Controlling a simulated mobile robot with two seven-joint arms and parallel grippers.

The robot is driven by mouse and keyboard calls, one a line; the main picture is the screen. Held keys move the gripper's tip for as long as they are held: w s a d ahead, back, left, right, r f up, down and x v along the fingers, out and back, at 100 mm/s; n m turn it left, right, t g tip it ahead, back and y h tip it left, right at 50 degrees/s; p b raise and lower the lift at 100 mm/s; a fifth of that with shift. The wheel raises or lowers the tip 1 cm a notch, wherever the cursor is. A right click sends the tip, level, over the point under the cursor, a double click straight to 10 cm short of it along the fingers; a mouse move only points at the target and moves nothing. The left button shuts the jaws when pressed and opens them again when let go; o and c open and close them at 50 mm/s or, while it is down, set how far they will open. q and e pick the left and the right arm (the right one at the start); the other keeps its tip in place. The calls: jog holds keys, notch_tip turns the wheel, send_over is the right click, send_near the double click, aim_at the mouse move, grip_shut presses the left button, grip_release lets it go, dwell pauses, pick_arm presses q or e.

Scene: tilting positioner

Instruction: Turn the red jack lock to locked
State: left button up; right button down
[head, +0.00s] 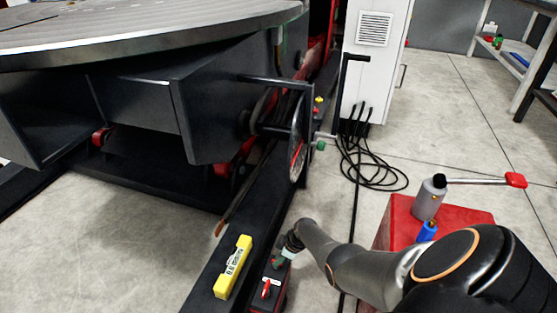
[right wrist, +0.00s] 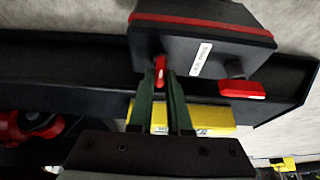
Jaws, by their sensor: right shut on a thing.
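The red jack lock (right wrist: 161,70) is a small red lever on a dark box (right wrist: 205,42) with a red edge and a white label (right wrist: 201,59). The label is too blurred to read. My right gripper (right wrist: 160,82) has its green fingers on either side of this lever, shut on it. In the head view, my right gripper (head: 286,252) reaches down to the box at the end of the dark beam, and its fingers mostly hide the lever. I cannot tell the lock's exact setting. My left gripper is not in view.
A second red lever (head: 266,288) sits on the same box, near the fingers. A yellow level (head: 233,267) lies on the beam beside it. A handwheel (head: 297,140) and large tilted round table (head: 150,35) stand beyond. A red cabinet (head: 398,215) with tools is at right.

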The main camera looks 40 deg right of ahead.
jog(key=shift+m, duration=0.3)
jog(key=shift+a+r+m+h+p, duration=0.1)
jog(key=shift+m+h+p, duration=0.4)
jog(key=shift+m+p, duration=0.4)
jog(key=m+h+p, duration=0.1)
jog(key=m, duration=0.1)
jog(key=shift+a+m, duration=0.1)
jog(key=shift+m, duration=0.3)
jog(key=m+h, duration=0.1)
jog(key=m, duration=0.1)
jog(key=shift+m+p, duration=0.3)
jog(key=shift+m, duration=0.1)
jog(key=shift+a+m+h, duration=0.1)
jog(key=shift+m+h, duration=0.2)
jog(key=shift+m, duration=0.5)
jog(key=shift+m+h, duration=0.3)
jog(key=shift+m, duration=0.6)
jog(key=shift+f+m+g+h+b, duration=0.2)
jog(key=shift+m+g+h+b, duration=0.15)
jog(key=shift+m, duration=0.55)
jog(key=m+g+h+b, duration=0.1)
jog(key=m+b, duration=0.1)
jog(key=m, duration=0.2)
jog(key=shift+w+a+m, duration=0.1)
jog(key=shift+a+m, duration=0.05)
jog(key=shift+m, duration=0.15)
jog(key=shift+r, duration=0.1)
